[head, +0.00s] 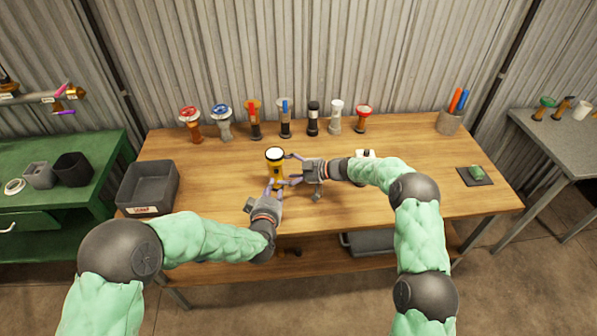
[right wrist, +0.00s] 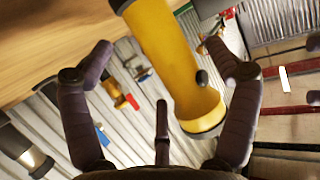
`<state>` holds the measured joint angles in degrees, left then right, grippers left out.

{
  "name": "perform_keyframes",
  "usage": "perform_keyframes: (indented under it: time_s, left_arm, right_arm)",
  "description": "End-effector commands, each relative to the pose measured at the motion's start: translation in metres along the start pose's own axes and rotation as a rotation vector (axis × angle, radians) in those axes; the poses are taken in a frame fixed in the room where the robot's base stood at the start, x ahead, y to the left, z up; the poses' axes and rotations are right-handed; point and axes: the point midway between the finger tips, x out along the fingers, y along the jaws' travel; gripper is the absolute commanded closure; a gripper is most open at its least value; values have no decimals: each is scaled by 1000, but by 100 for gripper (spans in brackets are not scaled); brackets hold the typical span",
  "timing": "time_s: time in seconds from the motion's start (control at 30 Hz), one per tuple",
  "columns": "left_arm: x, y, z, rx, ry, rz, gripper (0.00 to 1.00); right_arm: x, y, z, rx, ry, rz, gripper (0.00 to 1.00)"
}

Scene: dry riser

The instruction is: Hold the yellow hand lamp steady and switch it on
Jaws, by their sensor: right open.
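The yellow hand lamp (head: 276,170) is upright over the table's front middle, with a pale round lens on top. I cannot tell whether it is lit or touches the table. My left gripper (head: 277,186) is at its lower part, with fingers closed about it; the contact is partly hidden. My right gripper (head: 291,167) is open at the lamp's right side. In the right wrist view the yellow lamp (right wrist: 172,55) crosses the space between the open fingers of my right gripper (right wrist: 170,60). A dark button (right wrist: 202,78) on its side faces the right-hand finger.
Several other lamps (head: 254,120) stand in a row along the back. A grey bin (head: 150,188) is at the left, a cup with pens (head: 450,123) at the back right, and a dark mat with a green item (head: 475,175) at the right. Wood between is mostly clear.

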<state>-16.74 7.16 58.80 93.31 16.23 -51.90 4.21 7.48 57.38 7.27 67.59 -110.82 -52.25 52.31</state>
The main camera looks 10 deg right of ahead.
Motion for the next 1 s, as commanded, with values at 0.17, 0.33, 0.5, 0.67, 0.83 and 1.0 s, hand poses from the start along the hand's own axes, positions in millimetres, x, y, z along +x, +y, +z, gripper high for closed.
perform_keyframes:
  time_s: [0.17,0.33,0.5,0.67,0.83,1.0]
  left_arm:
    - [0,0,0,0,0,0,61]
    - [0,0,0,0,0,0,61]
    - [0,0,0,0,0,0,61]
    - [0,0,0,0,0,0,61]
    - [0,0,0,0,0,0,61]
    - [0,0,0,0,0,0,61]
  right_arm:
    - [25,0,0,-1,-1,-1,12]
    - [38,0,0,-2,0,0,12]
    - [42,0,0,-2,0,1,12]
    - [42,0,0,-1,0,1,12]
    - [42,0,0,-1,0,1,48]
    - [42,0,0,-1,0,1,87]
